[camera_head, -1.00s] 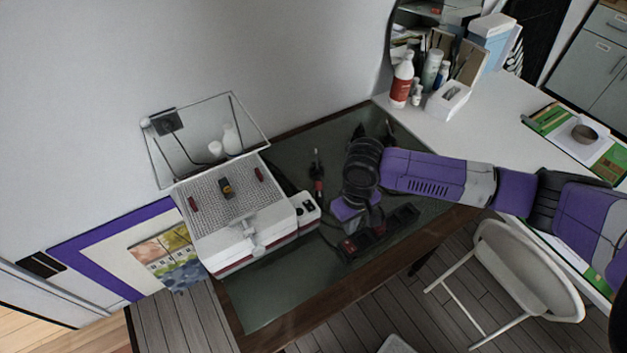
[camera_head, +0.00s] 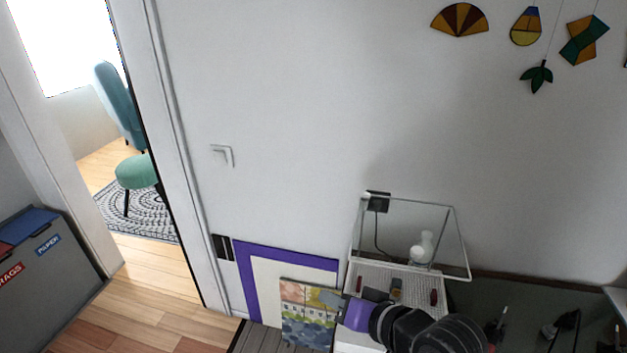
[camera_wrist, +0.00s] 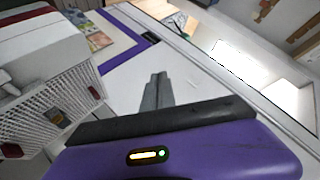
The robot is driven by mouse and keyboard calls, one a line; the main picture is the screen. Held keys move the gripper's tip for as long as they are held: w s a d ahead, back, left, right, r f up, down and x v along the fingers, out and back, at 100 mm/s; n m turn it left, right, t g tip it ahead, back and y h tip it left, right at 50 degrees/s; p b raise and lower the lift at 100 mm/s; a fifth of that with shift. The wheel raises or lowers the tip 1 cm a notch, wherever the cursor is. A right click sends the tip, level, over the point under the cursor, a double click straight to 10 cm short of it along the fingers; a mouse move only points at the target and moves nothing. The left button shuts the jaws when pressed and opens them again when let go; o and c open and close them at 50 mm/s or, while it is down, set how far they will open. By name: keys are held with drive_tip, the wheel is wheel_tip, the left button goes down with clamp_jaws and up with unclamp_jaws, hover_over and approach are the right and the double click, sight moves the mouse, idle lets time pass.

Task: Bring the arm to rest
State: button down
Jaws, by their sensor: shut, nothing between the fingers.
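My arm reaches in from the bottom edge of the head view, dark at the joints with a purple hand. My gripper (camera_head: 328,298) points left, in front of the leaning pictures and beside the white machine (camera_head: 362,337). In the wrist view my gripper (camera_wrist: 158,78) shows its two grey fingers together, with nothing between them. The machine's perforated top (camera_wrist: 50,118) is at the left of the wrist view. My arm hides part of the machine in the head view.
A clear splash guard (camera_head: 408,236) stands over the machine. A purple-framed picture (camera_head: 243,270) and a floral panel (camera_head: 305,318) lean at the wall. A doorway with a teal chair (camera_head: 137,172) is at left. Stained-glass pieces (camera_head: 460,20) hang upper right.

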drive_tip(key=s+a+r+m+t+b, duration=0.1)
drive_tip(key=s+a+r+m+t, duration=0.2)
drive_tip(key=a+r+m+t, duration=0.25)
drive_tip(key=s+d+f+h+b, duration=0.1)
drive_tip(key=s+d+f+h, duration=0.35)
drive_tip(key=s, duration=0.45)
drive_tip(key=s+d+f+h+b, duration=0.25)
drive_tip(key=s+d+f, duration=0.3)
drive_tip(key=s, duration=0.45)
drive_tip(key=s+d+n, duration=0.3)
drive_tip(key=s+d, duration=0.2)
drive_tip(key=s, duration=0.3)
drive_tip(key=s+d+n, duration=0.4)
drive_tip(key=s+d, duration=0.1)
drive_tip(key=s, duration=0.3)
drive_tip(key=shift+d+h, duration=0.15)
drive_tip(key=shift+h, duration=0.15)
